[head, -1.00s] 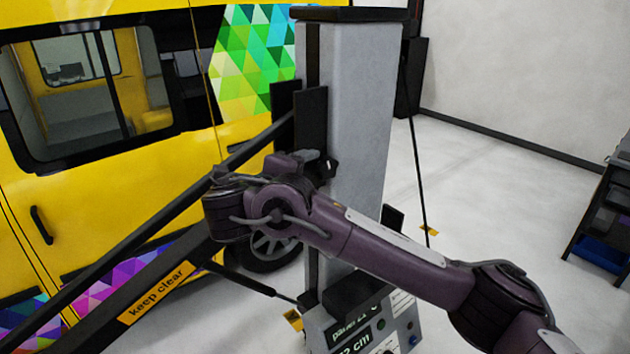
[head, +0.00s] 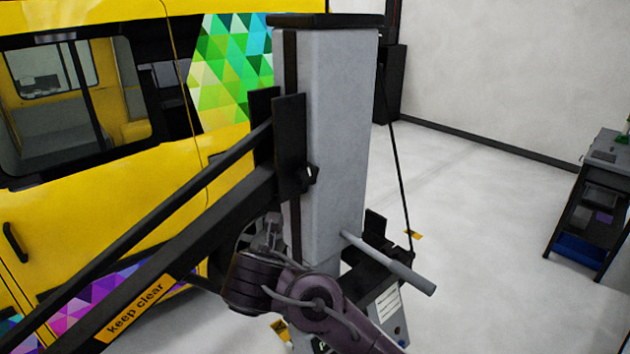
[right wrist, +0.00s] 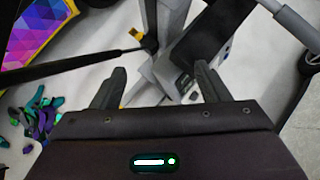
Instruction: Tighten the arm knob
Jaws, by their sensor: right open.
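The arm knob (head: 308,175) is a small black knob on the side of the black bracket (head: 289,150) on the grey post (head: 340,130). It is in plain sight in the head view, with nothing touching it. My right gripper (head: 272,222) is below and left of the knob in the head view, in front of the post's lower part, apart from the knob. In the right wrist view its two fingers (right wrist: 158,85) are spread with nothing between them. The knob cannot be made out there. My left gripper is not in view.
Two dark arms, one labelled "keep clear" (head: 137,308), slope from the bracket to the lower left before the yellow van (head: 120,205). A grey bar (head: 390,263) sticks out at the post's lower right. A dark cart (head: 590,200) stands far right. Floor between is clear.

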